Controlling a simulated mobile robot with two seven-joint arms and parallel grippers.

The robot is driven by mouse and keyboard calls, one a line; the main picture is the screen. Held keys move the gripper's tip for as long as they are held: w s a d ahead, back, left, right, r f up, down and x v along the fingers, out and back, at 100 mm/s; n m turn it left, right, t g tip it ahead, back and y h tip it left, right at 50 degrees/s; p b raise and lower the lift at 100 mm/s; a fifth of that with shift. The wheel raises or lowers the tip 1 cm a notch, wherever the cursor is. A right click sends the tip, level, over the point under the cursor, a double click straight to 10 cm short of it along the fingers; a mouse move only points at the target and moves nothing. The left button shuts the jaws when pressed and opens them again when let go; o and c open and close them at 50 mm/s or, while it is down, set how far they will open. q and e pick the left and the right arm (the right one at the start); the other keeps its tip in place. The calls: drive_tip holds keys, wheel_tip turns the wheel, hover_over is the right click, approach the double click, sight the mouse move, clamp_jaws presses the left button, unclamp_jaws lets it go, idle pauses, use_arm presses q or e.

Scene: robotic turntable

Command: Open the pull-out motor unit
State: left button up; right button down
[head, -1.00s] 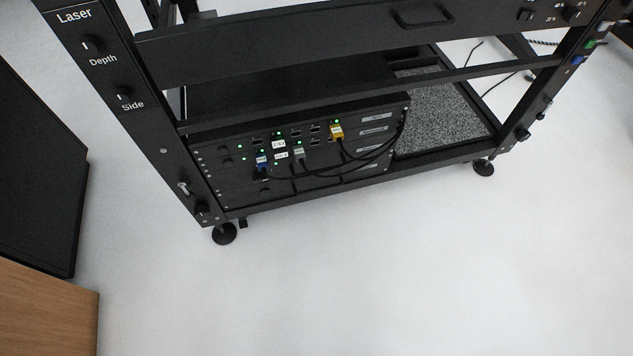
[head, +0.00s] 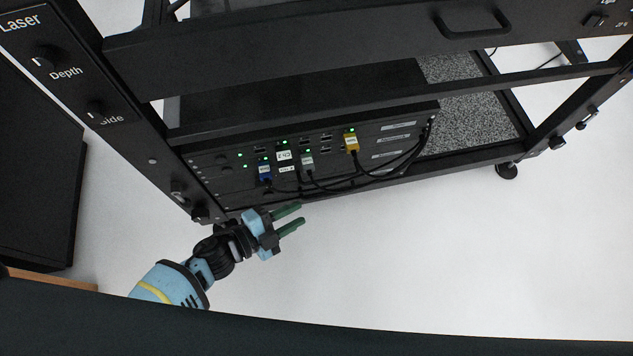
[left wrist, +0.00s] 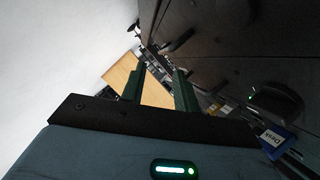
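A black metal rack fills the upper part of the head view. No label shows which part is the motor unit. My left gripper (head: 300,214) is open and empty, its green fingers apart. It is low in front of the rack, just below the stacked black units (head: 225,182) with cables. In the left wrist view the open fingers (left wrist: 156,72) point along the dark unit fronts, with a blue plug (left wrist: 278,138) at lower right. My right gripper is not in view.
Blue, grey and yellow plugs (head: 351,143) with black cables stick out from the stacked units. The left post carries Depth and Side knobs (head: 45,60). A dark cabinet (head: 35,165) stands at the left. The white floor (head: 450,260) in front is clear.

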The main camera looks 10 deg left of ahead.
use_arm(q)
drive_tip(key=shift+m+h, duration=0.3)
drive_tip(key=shift+m, duration=0.1)
drive_tip(key=shift+w+a+b+x, duration=0.15)
drive_tip(key=shift+b+x, duration=0.75)
drive_tip(key=shift+x, duration=1.3)
drive_tip(key=shift+w+a+b+x, duration=0.15)
drive_tip(key=shift+b+x, duration=0.7)
drive_tip(key=shift+x, duration=1.35)
drive_tip(key=shift+r, duration=0.2)
drive_tip(key=shift+c, duration=0.4)
clamp_jaws()
